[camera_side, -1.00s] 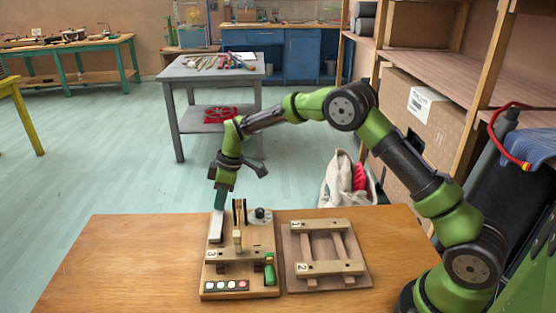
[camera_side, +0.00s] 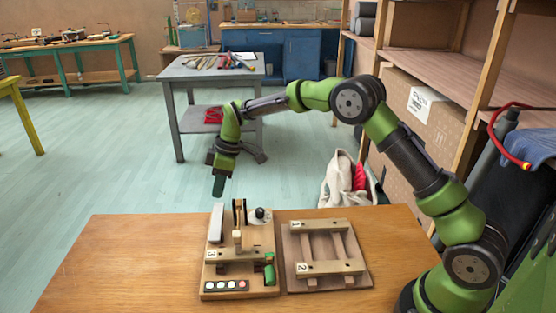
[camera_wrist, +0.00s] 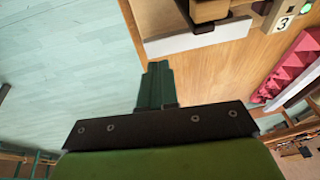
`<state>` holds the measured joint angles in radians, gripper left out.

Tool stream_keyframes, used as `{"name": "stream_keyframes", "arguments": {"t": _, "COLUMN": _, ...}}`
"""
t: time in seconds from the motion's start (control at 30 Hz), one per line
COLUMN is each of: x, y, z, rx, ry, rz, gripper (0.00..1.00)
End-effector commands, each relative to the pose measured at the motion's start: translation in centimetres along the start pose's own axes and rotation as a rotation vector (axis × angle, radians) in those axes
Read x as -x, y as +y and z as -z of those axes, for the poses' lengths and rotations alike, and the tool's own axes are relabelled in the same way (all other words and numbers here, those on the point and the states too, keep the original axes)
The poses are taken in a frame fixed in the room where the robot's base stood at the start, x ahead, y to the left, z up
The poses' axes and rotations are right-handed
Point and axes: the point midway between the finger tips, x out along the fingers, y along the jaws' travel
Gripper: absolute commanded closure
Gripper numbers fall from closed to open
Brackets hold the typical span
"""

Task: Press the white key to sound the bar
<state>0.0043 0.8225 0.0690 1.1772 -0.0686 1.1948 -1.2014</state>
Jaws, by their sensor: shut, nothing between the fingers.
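The white key (camera_side: 216,223) lies along the left edge of a wooden instrument board (camera_side: 228,274) on the table. In the wrist view the white key (camera_wrist: 200,38) shows at the top, above and right of my fingertips. A wooden bar (camera_side: 235,255) marked 3 lies across the board, with a small mallet-like block (camera_side: 238,237) just behind it. My gripper (camera_side: 219,187) is shut and empty, in the air above the key's far end and apart from it. Its closed green fingers also show in the wrist view (camera_wrist: 156,75).
The board also carries a black knob (camera_side: 259,213), a green handle (camera_side: 269,273) and several coloured buttons (camera_side: 226,286). A second board with bars marked 1 (camera_side: 315,226) and 2 (camera_side: 330,268) lies to the right. The table (camera_side: 120,265) is clear on the left.

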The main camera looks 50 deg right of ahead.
Motion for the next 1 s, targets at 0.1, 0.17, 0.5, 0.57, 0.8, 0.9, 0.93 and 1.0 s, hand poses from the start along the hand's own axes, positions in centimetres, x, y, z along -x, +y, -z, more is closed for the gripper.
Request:
{"name": "stream_keyframes", "arguments": {"t": 0.1, "x": 2.9, "y": -0.2, "z": 0.5, "rx": 0.0, "ry": 0.004, "rz": -0.005, "gripper": 1.0}}
{"name": "stream_keyframes", "arguments": {"t": 0.17, "x": 4.4, "y": -0.4, "z": 0.5, "rx": 0.0, "ry": 0.005, "rz": -0.004, "gripper": 1.0}}
{"name": "stream_keyframes", "arguments": {"t": 0.5, "x": 10.4, "y": -1.0, "z": 0.5, "rx": 0.0, "ry": 0.002, "rz": -0.001, "gripper": 1.0}}
{"name": "stream_keyframes", "arguments": {"t": 0.57, "x": 10.8, "y": -1.1, "z": 0.4, "rx": 0.001, "ry": 0.001, "rz": -0.001, "gripper": 1.0}}
{"name": "stream_keyframes", "arguments": {"t": 0.8, "x": 11.4, "y": -1.1, "z": 0.4, "rx": 0.0, "ry": 0.001, "rz": 0.0, "gripper": 1.0}}
{"name": "stream_keyframes", "arguments": {"t": 0.9, "x": 11.4, "y": -1.1, "z": 0.4, "rx": 0.0, "ry": 0.001, "rz": 0.0, "gripper": 1.0}}
{"name": "stream_keyframes", "arguments": {"t": 0.93, "x": 11.4, "y": -1.1, "z": 0.4, "rx": 0.0, "ry": 0.001, "rz": 0.0, "gripper": 1.0}}
{"name": "stream_keyframes", "arguments": {"t": 1.0, "x": 11.4, "y": -1.1, "z": 0.4, "rx": 0.0, "ry": 0.001, "rz": 0.0, "gripper": 1.0}}
